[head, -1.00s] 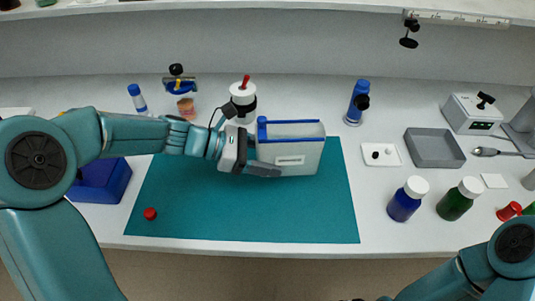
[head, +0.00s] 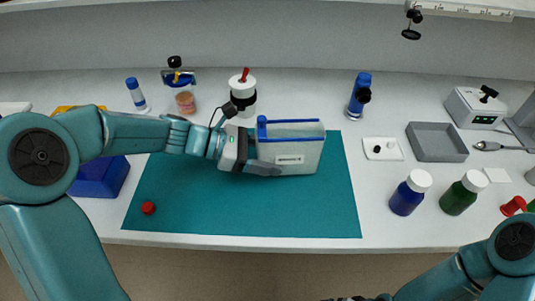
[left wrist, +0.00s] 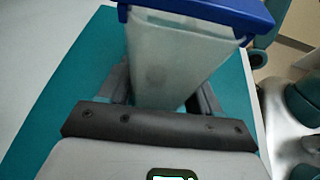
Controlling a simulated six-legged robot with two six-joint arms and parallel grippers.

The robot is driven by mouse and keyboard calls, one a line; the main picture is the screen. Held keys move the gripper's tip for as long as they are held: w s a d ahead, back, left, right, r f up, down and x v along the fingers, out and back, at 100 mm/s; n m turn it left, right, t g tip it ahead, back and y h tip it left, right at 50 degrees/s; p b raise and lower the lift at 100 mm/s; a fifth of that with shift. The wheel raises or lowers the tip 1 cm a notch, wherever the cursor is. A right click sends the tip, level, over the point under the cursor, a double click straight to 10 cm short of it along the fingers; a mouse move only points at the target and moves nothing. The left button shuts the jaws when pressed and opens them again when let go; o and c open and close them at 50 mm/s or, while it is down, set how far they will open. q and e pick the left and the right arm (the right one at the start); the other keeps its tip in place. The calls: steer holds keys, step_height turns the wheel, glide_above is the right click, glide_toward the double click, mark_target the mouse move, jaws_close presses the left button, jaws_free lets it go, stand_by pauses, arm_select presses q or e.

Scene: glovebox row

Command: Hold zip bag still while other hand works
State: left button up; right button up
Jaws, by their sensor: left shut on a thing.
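The zip bag (head: 303,155) is a pale translucent pouch with a blue rim and a small white label. It stands upright over the teal mat (head: 240,215). My left gripper (head: 262,158) is shut on the bag's left end. In the left wrist view, the bag (left wrist: 170,60) sits between the two dark fingers of the gripper (left wrist: 163,98), its blue rim at the top. The bag's lower part is partly hidden there. Of my right gripper (head: 350,299), only a dark sliver shows at the bottom edge of the head view, so its jaws cannot be read.
A red cap (head: 148,208) lies on the mat's left side. A white bottle with a red top (head: 243,95) stands close behind the bag. Blue (head: 406,198) and green (head: 458,198) bottles, a grey tray (head: 436,142) and a scale (head: 477,107) stand right. The mat's front is mostly clear.

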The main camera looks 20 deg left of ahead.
arm_select(q)
steer(key=shift+f+b, duration=0.55)
steer(key=shift+f, duration=0.3)
stand_by(1.2)
